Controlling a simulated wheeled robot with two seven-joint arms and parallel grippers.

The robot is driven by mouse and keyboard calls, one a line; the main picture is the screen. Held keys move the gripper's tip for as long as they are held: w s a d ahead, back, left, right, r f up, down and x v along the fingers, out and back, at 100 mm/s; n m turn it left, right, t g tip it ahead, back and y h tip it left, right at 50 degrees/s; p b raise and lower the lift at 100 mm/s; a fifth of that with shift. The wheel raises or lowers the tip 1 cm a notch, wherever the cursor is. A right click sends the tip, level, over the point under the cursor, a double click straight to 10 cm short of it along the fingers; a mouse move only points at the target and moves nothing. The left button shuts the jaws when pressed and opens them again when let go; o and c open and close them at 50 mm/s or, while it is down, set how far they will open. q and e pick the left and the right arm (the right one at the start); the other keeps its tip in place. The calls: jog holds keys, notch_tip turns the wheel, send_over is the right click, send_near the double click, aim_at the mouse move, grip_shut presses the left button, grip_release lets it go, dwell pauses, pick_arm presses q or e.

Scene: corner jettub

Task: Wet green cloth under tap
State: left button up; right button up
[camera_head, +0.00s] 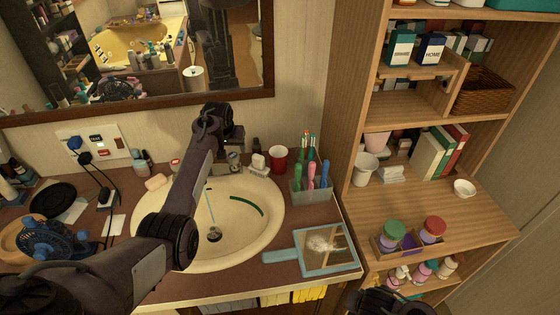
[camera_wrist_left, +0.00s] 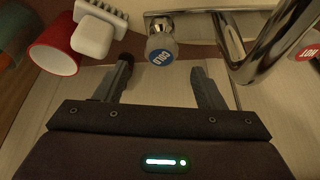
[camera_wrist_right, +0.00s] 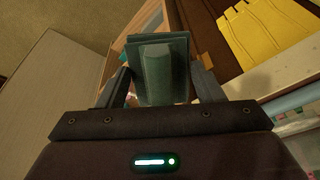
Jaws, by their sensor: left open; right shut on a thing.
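My left gripper (camera_wrist_left: 160,75) is open and empty at the back of the sink. The tap's blue-marked cold knob (camera_wrist_left: 161,45) lies just ahead, between the fingertip lines and apart from them. The chrome spout (camera_wrist_left: 262,48) and the red-marked hot knob (camera_wrist_left: 310,47) are to its right. In the head view my left arm crosses the cream sink (camera_head: 180,258) and hides much of the tap. A thin pale-blue line (camera_head: 210,203), perhaps water, runs down toward the drain. My right gripper (camera_wrist_right: 163,85) is shut on a folded, dull green thing, seemingly the green cloth (camera_wrist_right: 158,72).
A red cup (camera_head: 278,159), a white nail brush (camera_head: 259,162) and a holder of toothbrushes (camera_head: 312,185) stand right of the tap. A blue hand mirror (camera_head: 325,248) lies on the counter's right. A wooden shelf (camera_head: 470,195) fills the right side. A fan (camera_head: 50,238) stands left.

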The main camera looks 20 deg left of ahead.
aim_at(233, 156)
pick_arm(q)
jog(key=shift+b+x, duration=2.7)
jog(key=shift+b, duration=0.95)
jog(key=shift+s, duration=0.15)
jog(key=shift+a, duration=0.1)
jog(key=c, duration=1)
jog(key=shift+o, duration=0.2)
